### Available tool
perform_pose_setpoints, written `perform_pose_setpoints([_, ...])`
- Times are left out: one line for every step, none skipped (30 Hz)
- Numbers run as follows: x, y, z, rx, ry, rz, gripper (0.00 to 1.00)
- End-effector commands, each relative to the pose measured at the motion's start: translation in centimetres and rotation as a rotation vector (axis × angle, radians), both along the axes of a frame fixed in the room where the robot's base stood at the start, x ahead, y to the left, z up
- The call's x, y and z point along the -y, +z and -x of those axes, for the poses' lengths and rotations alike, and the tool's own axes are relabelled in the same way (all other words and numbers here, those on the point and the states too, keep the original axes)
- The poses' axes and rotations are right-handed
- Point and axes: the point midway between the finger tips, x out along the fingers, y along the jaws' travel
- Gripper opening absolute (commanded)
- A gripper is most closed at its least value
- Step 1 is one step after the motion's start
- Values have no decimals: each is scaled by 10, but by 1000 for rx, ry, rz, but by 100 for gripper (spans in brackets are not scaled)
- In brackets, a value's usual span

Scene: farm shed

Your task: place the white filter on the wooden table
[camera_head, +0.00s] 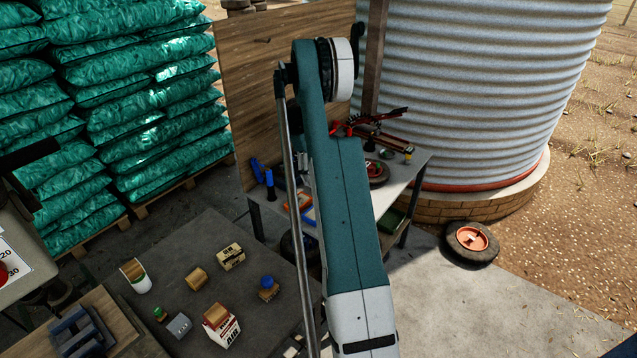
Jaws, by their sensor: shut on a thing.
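My teal and white arm rises through the middle of the view, and my gripper is not in view. I cannot make out the white filter for certain. A white cylinder with a tan upper part (141,284) stands on the left of the dark grey table (215,228); I cannot tell whether it is a filter. A wooden tabletop (122,322) shows at the lower left, partly cut off by the frame, with a blue-grey vise-like tool (80,332) on it.
Behind are a cluttered workbench (415,165), stacked green sacks (130,90) and a corrugated tank (480,80).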

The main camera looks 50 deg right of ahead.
Motion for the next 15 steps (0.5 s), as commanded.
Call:
perform_pose_setpoints([0,0,0,0,0,0,54])
perform_pose_setpoints([0,0,0,0,0,0,54])
perform_pose_setpoints([0,0,0,0,0,0,54])
perform_pose_setpoints([0,1,0,0,0,0,54])
perform_pose_setpoints([0,1,0,0,0,0,54])
perform_pose_setpoints([0,0,0,0,0,0,54])
perform_pose_setpoints([0,0,0,0,0,0,54])
perform_pose_setpoints([0,-1,0,0,0,0,54])
perform_pose_setpoints([0,-3,0,0,0,0,54])
perform_pose_setpoints([0,-5,0,0,0,0,54])
perform_pose_setpoints([0,-7,0,0,0,0,54])
perform_pose_setpoints([0,-11,0,0,0,0,54])
perform_pose_setpoints([0,-14,0,0,0,0,54])
perform_pose_setpoints([0,-18,0,0,0,0,54])
perform_pose_setpoints([0,-22,0,0,0,0,54])
